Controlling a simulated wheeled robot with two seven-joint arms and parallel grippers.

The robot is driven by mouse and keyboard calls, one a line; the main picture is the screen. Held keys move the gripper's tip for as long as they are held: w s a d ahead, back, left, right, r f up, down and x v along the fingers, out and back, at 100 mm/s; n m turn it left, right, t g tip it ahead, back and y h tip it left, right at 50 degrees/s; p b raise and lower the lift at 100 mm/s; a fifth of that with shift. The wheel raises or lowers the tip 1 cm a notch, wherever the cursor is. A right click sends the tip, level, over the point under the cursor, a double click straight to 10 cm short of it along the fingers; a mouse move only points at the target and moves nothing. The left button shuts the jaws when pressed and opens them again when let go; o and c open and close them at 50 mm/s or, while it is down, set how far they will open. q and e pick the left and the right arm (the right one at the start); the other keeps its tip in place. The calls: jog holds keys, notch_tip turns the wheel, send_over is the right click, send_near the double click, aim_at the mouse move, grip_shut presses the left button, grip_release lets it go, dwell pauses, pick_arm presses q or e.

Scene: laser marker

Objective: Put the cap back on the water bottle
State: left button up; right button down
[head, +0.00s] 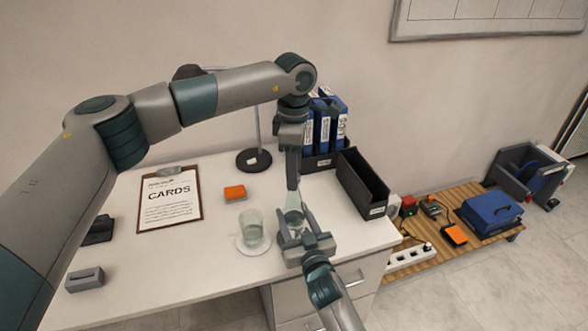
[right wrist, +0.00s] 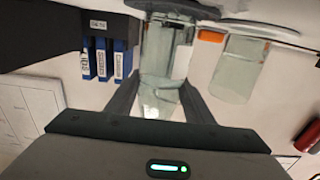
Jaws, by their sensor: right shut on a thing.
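The clear water bottle (head: 293,203) stands near the table's front edge, to the right of the drinking glass. My right gripper (head: 305,242) is around its body and shut on it. In the right wrist view the see-through bottle (right wrist: 165,102) shows between the two dark fingers. My left gripper (head: 293,182) points straight down from above, directly over the bottle's mouth. Its fingertips hide the mouth, and I cannot make out the cap or whether the fingers hold it.
A drinking glass (head: 253,232) on a white saucer stands close left. An orange block (head: 234,192), a clipboard (head: 170,200) and a lamp base (head: 254,161) are farther back. A black open box (head: 362,186) and blue binders (head: 322,128) stand at the back right.

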pick_arm(q)
jog(key=shift+r, duration=0.1)
notch_tip(320, 180, up, 12)
dwell(0.7)
pick_arm(e)
jog(key=c, duration=0.8)
grip_release()
pick_arm(q)
notch_tip(320, 180, down, 2)
jog(key=shift+f+b, duration=0.25)
jog(key=shift+b, duration=0.9)
pick_arm(e)
jog(key=v, duration=1.7)
jog(key=shift+s, duration=0.15)
pick_arm(q)
jog(key=shift+s, duration=0.1)
pick_arm(e)
jog(key=shift+s+d, duration=0.1)
